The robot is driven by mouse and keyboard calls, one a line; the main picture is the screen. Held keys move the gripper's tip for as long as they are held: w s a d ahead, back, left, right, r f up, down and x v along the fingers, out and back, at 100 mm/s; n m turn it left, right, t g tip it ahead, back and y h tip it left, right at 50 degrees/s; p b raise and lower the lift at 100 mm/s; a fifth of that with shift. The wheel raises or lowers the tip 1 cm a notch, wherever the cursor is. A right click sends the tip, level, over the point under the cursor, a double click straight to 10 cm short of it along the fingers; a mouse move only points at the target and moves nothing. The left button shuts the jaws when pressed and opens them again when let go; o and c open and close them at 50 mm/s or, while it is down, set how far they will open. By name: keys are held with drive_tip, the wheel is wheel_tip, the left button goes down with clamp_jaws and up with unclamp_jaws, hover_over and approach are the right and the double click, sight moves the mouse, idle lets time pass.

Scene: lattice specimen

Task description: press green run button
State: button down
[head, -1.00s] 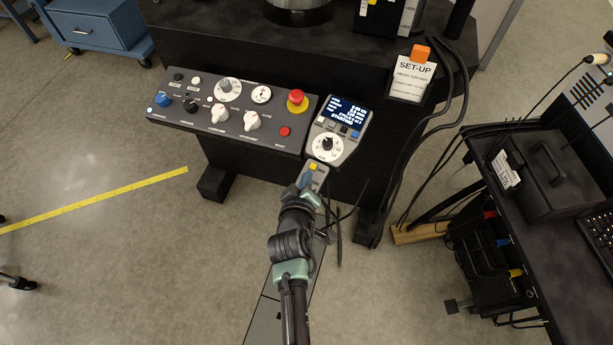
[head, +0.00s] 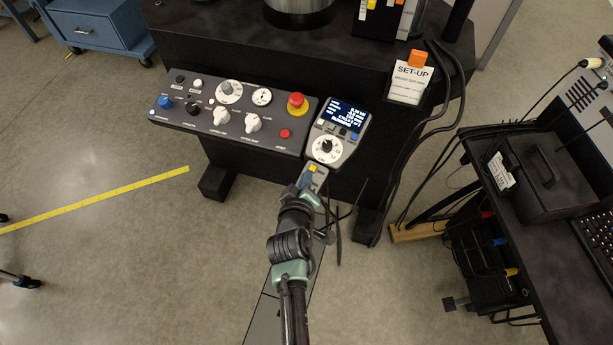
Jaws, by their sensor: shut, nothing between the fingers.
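A grey handheld controller (head: 344,120) with a lit blue display (head: 343,116) and a round dial (head: 326,147) hangs on the front of the black machine, right of the control panel. Its narrow lower part (head: 316,170) carries a yellow button (head: 313,168). My gripper (head: 304,180) is shut and empty, with its tips over this lower part, just below the yellow button. I cannot tell whether the tips touch it. I make out no green run button; the gripper covers part of the lower controller.
The sloped control panel (head: 180,118) has knobs and a red emergency stop (head: 297,104) on yellow. Black cables (head: 425,125) hang right of the controller, below a SET-UP card (head: 410,82). A dark side table (head: 535,235) stands at right.

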drive_tip(key=r+p, duration=0.1)
drive_tip(key=r, duration=0.1)
drive_tip(key=s+r+p, duration=0.1)
drive_tip(key=r+p, duration=0.1)
drive_tip(key=shift+a+r, duration=0.15)
drive_tip(key=shift+a, duration=0.05)
idle(0.9)
